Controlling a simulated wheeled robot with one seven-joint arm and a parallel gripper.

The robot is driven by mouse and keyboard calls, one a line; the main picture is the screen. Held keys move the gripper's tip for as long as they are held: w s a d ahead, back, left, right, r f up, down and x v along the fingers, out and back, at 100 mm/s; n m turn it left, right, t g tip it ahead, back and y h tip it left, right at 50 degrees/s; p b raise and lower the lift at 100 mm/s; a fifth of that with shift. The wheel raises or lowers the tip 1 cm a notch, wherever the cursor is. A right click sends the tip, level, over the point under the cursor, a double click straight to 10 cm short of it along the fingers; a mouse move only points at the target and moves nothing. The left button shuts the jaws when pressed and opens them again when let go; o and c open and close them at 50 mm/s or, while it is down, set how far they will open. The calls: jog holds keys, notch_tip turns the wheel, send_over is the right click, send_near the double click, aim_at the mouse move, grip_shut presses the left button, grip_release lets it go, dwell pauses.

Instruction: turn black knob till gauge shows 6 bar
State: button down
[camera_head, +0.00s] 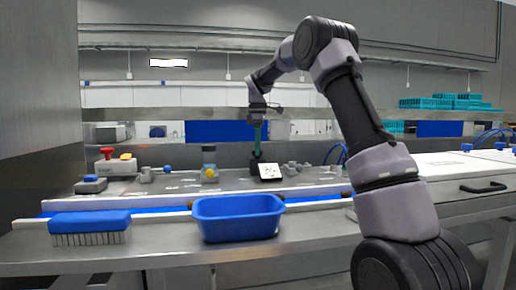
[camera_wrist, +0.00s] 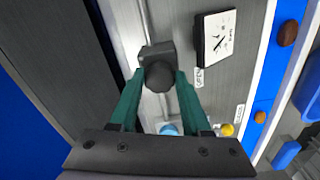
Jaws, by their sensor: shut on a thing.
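The black knob (camera_wrist: 159,77) sits on a dark block and shows in the wrist view between the green fingers of my gripper (camera_wrist: 160,80). The fingers are shut on the knob, one on each side. The gauge (camera_wrist: 217,38) is a white square dial with a dark needle, right of the knob; its numbers are too small to read. In the head view the gauge (camera_head: 269,171) stands on the back of the bench, and my gripper (camera_head: 257,154) points down just left of it. The knob is hard to make out there.
A blue bin (camera_head: 238,217) and a blue brush (camera_head: 90,226) stand at the bench front. A blue belt lies behind them, with brown dates (camera_wrist: 288,33) on it.

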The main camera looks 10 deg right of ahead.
jog(key=m, duration=0.5)
jog(key=shift+m, duration=0.3)
jog(key=m, duration=0.5)
jog(key=shift+s+a+r, duration=0.1)
jog(key=m, duration=0.5)
jog(key=shift+a+m, duration=0.1)
jog(key=shift+m, duration=0.3)
jog(key=m, duration=0.5)
jog(key=shift+m, duration=0.3)
jog(key=shift+c, duration=1.8)
grip_release()
